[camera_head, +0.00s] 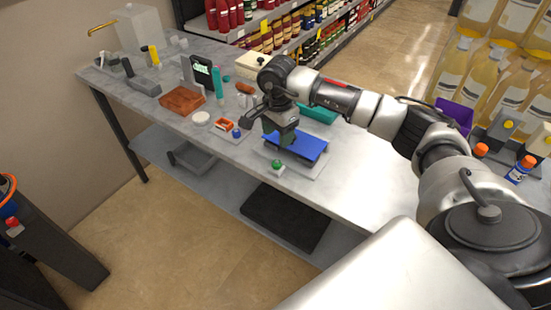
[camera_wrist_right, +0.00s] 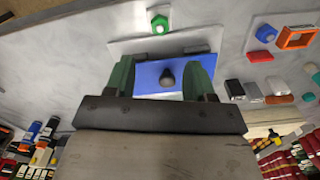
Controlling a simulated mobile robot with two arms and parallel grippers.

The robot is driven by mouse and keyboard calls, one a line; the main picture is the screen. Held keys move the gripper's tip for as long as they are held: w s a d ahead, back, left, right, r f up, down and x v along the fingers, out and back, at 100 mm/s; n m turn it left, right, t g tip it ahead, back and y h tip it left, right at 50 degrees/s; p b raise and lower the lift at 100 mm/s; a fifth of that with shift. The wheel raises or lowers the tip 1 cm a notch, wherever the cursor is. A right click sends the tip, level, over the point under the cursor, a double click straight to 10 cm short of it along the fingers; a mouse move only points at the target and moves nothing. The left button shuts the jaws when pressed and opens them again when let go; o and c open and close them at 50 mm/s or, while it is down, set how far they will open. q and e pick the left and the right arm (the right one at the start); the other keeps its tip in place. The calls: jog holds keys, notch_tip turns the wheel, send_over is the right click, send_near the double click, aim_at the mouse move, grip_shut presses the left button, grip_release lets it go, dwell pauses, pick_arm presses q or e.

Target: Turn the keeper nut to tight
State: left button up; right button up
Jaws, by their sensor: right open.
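My right gripper (camera_head: 281,137) is over the blue plate (camera_head: 306,149) on the bench, pointing down. In the right wrist view its green fingers (camera_wrist_right: 162,76) are apart, with nothing gripped. A dark round knob (camera_wrist_right: 167,79) on the blue plate (camera_wrist_right: 145,75) shows between the fingers. A green hex nut (camera_head: 277,164) sits on a small pale block at the front corner of the plate's base. It also shows in the right wrist view (camera_wrist_right: 160,25), beyond the fingertips. I cannot tell which part is the keeper nut. My left gripper is not in view.
The grey bench (camera_head: 345,165) is bare to the right of the blue plate. A teal tray (camera_head: 318,114) stands behind.

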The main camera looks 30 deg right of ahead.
aim_at(277, 163)
notch_tip(277, 163, down, 10)
jog(key=shift+a+f+p, duration=0.1)
jog(key=shift+f+p, duration=0.05)
jog(key=shift+p, duration=0.9)
jog(key=shift+c, duration=0.4)
jog(key=c, duration=0.8)
jog(key=shift+c, duration=0.2)
